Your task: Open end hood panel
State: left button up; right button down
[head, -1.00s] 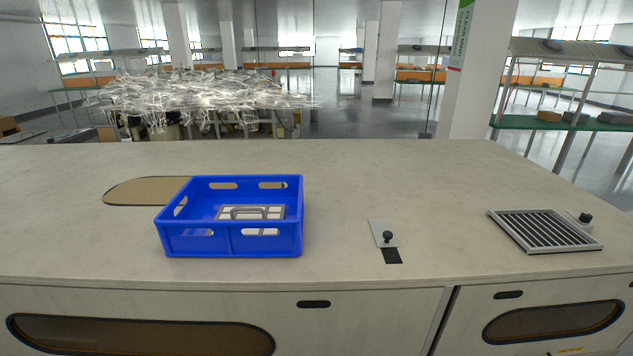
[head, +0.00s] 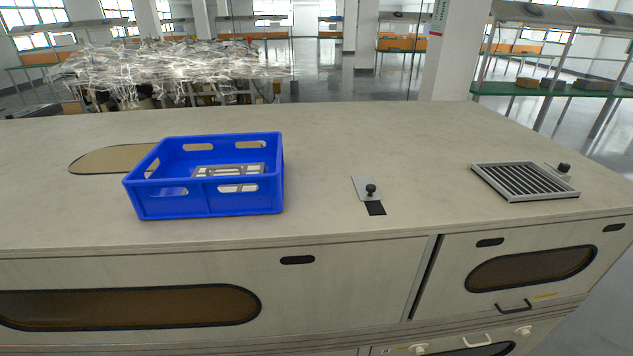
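The front of the pale bench-like cabinet carries hood panels. The right, end panel (head: 452,285) has a dark oval window (head: 530,268), black recessed slots along its top and a black bar handle (head: 514,306) near its lower edge. It looks closed, with a dark vertical gap on its left side. The wide left panel (head: 330,300) has a long dark window (head: 120,308) and one black slot (head: 297,260), and also looks closed. Neither of my grippers is in view.
On the top stand a blue crate (head: 210,203) with a grey-white item inside, a small plate with a black knob (head: 371,190) and a slatted vent (head: 525,181). Below the end panel is a lower panel with a pale handle (head: 477,340). Open floor shows at the right.

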aim_at(446, 291)
jog(key=z, duration=1.7)
